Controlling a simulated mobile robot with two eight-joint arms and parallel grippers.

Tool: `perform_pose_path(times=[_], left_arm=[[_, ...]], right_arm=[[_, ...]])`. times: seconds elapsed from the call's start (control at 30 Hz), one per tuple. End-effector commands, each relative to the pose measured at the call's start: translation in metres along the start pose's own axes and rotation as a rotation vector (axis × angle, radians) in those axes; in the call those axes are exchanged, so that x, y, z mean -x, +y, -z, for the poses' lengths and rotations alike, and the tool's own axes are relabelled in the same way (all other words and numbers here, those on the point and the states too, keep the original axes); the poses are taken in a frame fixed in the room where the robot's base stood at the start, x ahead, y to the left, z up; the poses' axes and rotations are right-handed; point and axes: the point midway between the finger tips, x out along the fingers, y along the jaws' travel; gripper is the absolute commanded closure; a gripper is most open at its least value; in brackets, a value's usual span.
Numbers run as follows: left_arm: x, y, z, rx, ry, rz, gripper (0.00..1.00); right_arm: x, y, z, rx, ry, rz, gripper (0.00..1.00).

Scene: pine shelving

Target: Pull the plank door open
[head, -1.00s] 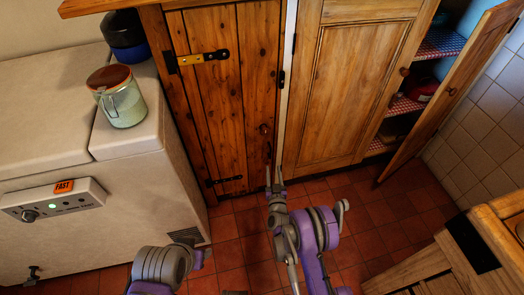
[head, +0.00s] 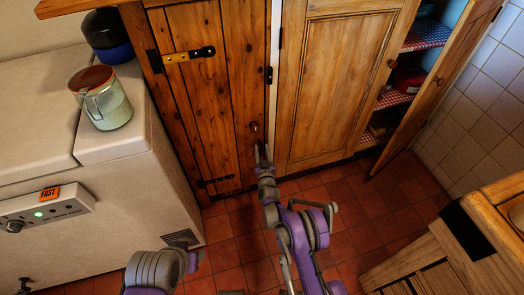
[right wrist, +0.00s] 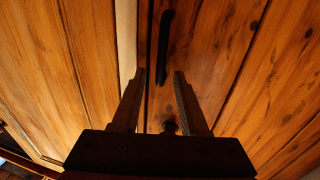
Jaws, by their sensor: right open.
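The plank door (head: 203,95) is shut, a dark pine door with black strap hinges on its left side.
A paler panelled door (head: 340,80) stands right of the plank door, past a white strip. Further right a cupboard door (head: 436,85) hangs open before shelves. A white chest (head: 120,190) with a jar (head: 103,100) stands at left. A wooden unit (head: 470,240) is at lower right.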

Motion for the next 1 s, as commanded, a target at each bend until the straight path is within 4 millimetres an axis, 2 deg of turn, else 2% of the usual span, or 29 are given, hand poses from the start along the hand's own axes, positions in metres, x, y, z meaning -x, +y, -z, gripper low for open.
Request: perform_pose_path(times=[0.17, 0.4, 1.0], left_arm=[[0.0001, 0.0, 0.0, 0.0, 0.0, 0.0, 0.5], [0.0001, 0.0, 0.0, 0.0, 0.0, 0.0, 0.5], [0.0001, 0.0, 0.0, 0.0, 0.0, 0.0, 0.5]], right_arm=[[0.0001, 0.0002, 0.0001, 0.0, 0.0, 0.0, 0.57], [0.0002, 0.0003, 0.0001, 0.001, 0.0, 0.0, 1.0], [0.0002, 0.001, 0.0003, 0.0, 0.001, -0.001, 1.0]])
